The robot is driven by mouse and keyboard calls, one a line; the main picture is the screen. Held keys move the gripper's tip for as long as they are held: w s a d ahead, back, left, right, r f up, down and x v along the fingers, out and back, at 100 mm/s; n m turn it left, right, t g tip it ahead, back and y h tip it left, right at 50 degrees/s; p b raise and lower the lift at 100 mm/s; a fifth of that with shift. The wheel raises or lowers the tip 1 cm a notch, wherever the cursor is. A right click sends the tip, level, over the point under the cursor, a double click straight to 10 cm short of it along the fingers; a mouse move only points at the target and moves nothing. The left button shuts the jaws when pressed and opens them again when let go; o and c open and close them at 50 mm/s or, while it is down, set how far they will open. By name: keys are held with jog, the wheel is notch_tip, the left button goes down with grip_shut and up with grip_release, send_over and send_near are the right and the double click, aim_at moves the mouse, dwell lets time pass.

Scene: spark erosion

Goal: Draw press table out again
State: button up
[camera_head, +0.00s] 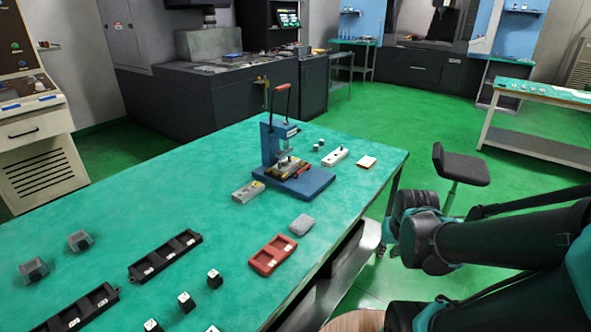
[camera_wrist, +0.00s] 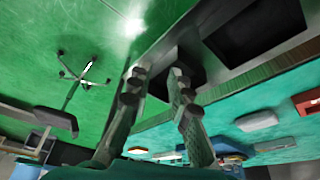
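The blue bench press (camera_head: 268,145) stands on the green-topped bench, with its lever raised. Its press table (camera_head: 287,166) shows as a brass-coloured and dark piece low over the blue base, beneath the ram, with a red part at its right. I cannot tell exactly how far it is pushed in. In the wrist view, a blue part of the press (camera_wrist: 228,151) shows at the lower right, partly hidden. My gripper (camera_wrist: 159,72) has its two fingers apart with nothing between them. It is off the bench's right side, away from the press.
On the bench (camera_head: 215,165) are a red tray (camera_head: 272,254), a grey block (camera_head: 301,224), a grey fixture (camera_head: 248,191), a white-grey fixture (camera_head: 335,156) and black trays (camera_head: 165,256). A stool (camera_head: 459,164) stands right of the bench. Green floor is open beyond.

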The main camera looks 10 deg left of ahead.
jog(key=shift+o, duration=0.8)
jog(key=w+a+r+m, duration=0.1)
jog(key=w+a+r, duration=0.3)
jog(key=w, duration=0.4)
jog(key=w+a+r+m, duration=0.1)
jog(key=w+a+r, duration=0.3)
jog(key=w, duration=0.5)
jog(key=shift+a+r+m, duration=0.3)
jog(key=shift+a+r, duration=0.1)
jog(key=shift+r, duration=0.55)
notch_tip(320, 180, up, 9)
jog(key=m, duration=0.4)
send_over(303, 170)
jog(key=s, duration=0.7)
jog(key=shift+t, duration=0.4)
jog(key=x, duration=1.7)
jog(key=shift+s+f, duration=0.15)
jog(key=shift+f, duration=0.05)
jog(key=shift+c, duration=0.3)
grip_shut()
